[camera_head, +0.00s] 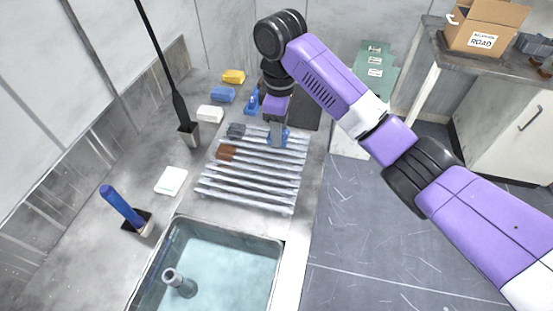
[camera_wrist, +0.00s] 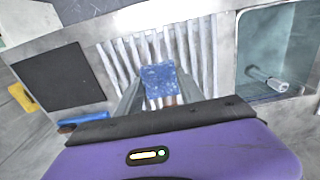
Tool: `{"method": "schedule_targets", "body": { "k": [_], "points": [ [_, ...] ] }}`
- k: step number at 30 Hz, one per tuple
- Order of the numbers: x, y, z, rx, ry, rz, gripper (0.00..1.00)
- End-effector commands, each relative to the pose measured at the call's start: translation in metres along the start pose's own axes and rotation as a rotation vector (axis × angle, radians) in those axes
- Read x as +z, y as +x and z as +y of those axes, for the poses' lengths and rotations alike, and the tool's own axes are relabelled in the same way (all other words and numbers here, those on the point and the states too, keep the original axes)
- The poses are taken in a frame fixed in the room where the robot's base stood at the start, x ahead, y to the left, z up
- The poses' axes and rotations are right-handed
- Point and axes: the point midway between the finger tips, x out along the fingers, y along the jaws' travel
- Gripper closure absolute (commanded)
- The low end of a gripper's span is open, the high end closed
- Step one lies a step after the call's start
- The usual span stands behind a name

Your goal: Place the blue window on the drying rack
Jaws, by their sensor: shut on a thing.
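The blue window (camera_wrist: 158,77) is a small flat blue block held between the two fingers of my gripper (camera_wrist: 160,90) in the wrist view. In the head view, the blue window (camera_head: 286,137) shows partly behind my gripper (camera_head: 277,138). The drying rack (camera_head: 248,190) is a set of pale parallel bars on the counter. My gripper is over its far right end, and the bars of the rack (camera_wrist: 206,45) lie behind the window in the wrist view. I cannot tell whether the window touches the bars.
A grey piece (camera_head: 236,130) and a brown piece (camera_head: 227,152) sit at the rack's left side. Yellow (camera_head: 233,76), blue (camera_head: 222,94) and white (camera_head: 210,113) blocks lie behind it. A water-filled sink (camera_head: 284,262) is in front. A dark mat (camera_wrist: 60,78) lies beside the rack.

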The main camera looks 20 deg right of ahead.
Motion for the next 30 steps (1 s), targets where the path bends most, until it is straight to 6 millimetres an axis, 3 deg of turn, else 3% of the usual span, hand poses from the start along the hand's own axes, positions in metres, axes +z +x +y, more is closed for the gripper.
{"method": "schedule_targets", "body": {
  "k": [3, 9, 14, 22, 30],
  "points": [
    [0.001, 0.027, 0.000, -0.002, 0.000, -0.003, 1.00],
    [0.001, 0.060, 0.000, 0.000, 0.001, -0.001, 1.00],
    [0.000, 0.072, 0.000, 0.000, 0.000, -0.001, 1.00],
    [0.001, 0.106, 0.000, 0.000, 0.000, -0.002, 1.00],
    [0.000, 0.111, 0.000, 0.001, -0.001, 0.000, 1.00]
  ]
}}
